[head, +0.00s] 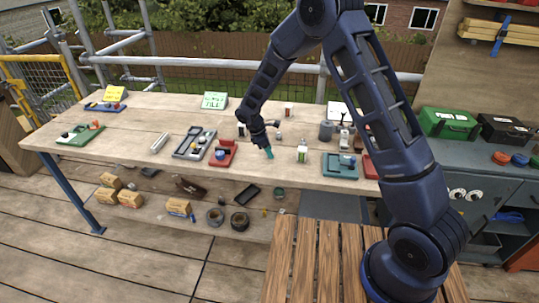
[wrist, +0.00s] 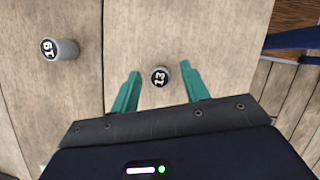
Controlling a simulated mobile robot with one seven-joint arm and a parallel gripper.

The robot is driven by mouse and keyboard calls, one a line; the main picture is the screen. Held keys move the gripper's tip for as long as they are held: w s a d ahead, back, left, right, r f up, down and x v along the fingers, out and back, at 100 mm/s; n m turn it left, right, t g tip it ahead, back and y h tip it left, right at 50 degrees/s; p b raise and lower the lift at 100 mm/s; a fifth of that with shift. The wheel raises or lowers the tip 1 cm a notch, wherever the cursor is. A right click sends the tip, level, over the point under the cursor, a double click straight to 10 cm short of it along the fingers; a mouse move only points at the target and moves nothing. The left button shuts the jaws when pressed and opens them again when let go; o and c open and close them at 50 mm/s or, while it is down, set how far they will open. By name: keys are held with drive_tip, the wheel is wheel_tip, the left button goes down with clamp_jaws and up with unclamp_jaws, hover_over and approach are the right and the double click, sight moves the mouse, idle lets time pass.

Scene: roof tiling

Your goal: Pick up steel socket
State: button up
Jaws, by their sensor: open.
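In the wrist view a small grey steel socket (wrist: 160,77) marked 13 stands on the wooden bench, its dark top facing the camera. My gripper (wrist: 161,70) is open, with one teal finger on each side of that socket and gaps between. Nothing is held. A second grey socket (wrist: 61,49), with a numbered dark top, is to the left, outside the fingers. In the head view my gripper (head: 269,153) points down over the middle of the bench. I cannot make out the 13 socket there.
The bench (head: 150,115) bears a grey tray (head: 194,143), a red holder (head: 223,153), a white-and-green bottle (head: 302,151) and a teal tray (head: 340,166) near the gripper. A green toolbox (head: 448,123) stands at right.

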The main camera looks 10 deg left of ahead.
drive_tip(key=shift+d+f, duration=0.2)
drive_tip(key=shift+f, duration=0.35)
drive_tip(key=shift+c, duration=0.5)
clamp_jaws()
drive_tip(key=shift+r, duration=0.1)
